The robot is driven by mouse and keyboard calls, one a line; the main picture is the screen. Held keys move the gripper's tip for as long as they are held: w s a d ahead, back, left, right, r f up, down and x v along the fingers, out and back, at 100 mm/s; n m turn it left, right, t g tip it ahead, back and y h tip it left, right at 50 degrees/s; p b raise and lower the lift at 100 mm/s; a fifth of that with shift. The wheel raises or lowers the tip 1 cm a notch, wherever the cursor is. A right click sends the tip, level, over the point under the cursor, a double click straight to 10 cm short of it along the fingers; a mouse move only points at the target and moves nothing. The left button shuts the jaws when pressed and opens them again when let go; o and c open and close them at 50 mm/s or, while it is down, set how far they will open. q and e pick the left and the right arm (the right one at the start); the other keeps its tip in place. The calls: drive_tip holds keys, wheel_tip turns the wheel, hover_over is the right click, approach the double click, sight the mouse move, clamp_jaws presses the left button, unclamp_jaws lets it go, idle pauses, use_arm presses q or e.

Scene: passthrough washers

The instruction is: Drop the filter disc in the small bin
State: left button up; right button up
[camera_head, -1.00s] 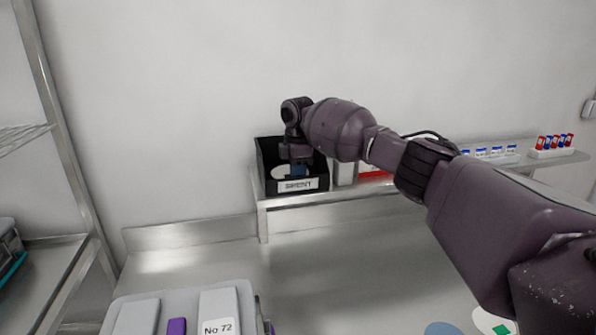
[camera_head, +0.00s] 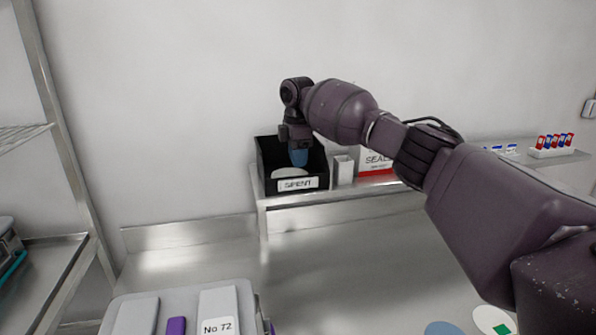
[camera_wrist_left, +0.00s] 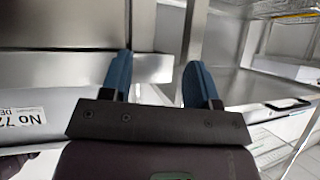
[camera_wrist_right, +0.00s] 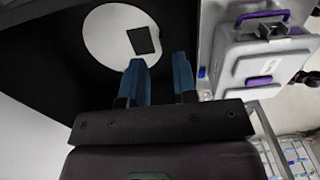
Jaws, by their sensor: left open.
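A white disc with a dark square (camera_wrist_right: 120,35) lies inside the black open bin (camera_head: 268,183), whose front label seems to read "SPENT". The disc also shows in the head view (camera_head: 291,173), low in the bin. My right gripper (camera_head: 299,158) is over the bin with its blue fingers pointing down. In the right wrist view its fingers (camera_wrist_right: 160,68) are apart with nothing between them, and the disc lies beyond the tips. My left gripper (camera_wrist_left: 158,75) is open and empty; it is not seen in the head view.
The bin stands on a raised metal shelf (camera_head: 330,199) beside a small pale container (camera_head: 343,170) and a red-and-white box (camera_head: 376,161). A blue-grey disc (camera_head: 440,328) and a white disc with a green square (camera_head: 494,319) lie below. A grey case (camera_head: 180,300) is at front left.

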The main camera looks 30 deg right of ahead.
wheel_tip(320, 180, up, 9)
drive_tip(key=shift+f+b, duration=0.2)
drive_tip(key=shift+b, duration=0.1)
idle(0.5)
